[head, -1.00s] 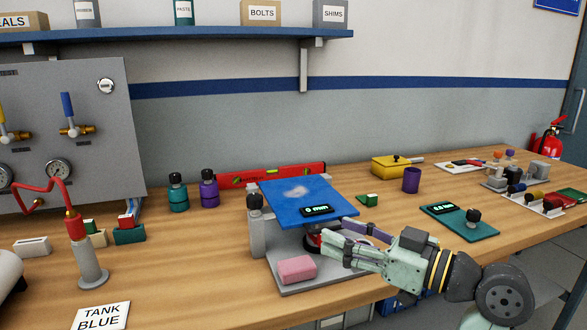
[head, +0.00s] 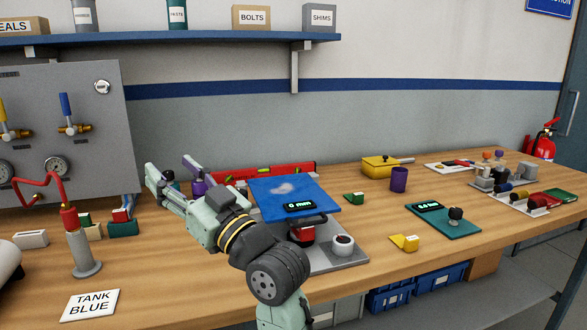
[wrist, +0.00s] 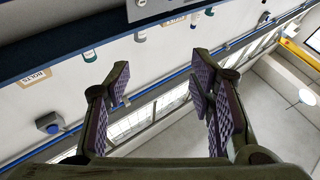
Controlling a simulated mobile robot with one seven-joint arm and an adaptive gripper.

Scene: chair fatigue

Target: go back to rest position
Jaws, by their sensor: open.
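My gripper (head: 172,178) is raised above the bench at centre left in the head view, with its fingers pointing up and to the left. Its fingers are spread and nothing is between them. In the wrist view my gripper (wrist: 162,95) also shows open and empty, with the wall and shelf behind it. My arm passes in front of the left part of the blue-topped stand (head: 265,205), hiding its left side and part of the two bottles behind the gripper.
The wooden bench (head: 370,215) holds a red level (head: 290,170), a purple cup (head: 398,179), a green scale plate (head: 455,225), a yellow block (head: 405,242) and a TANK BLUE card (head: 90,305). A gauge panel (head: 70,120) stands at left. A shelf (head: 180,38) runs above.

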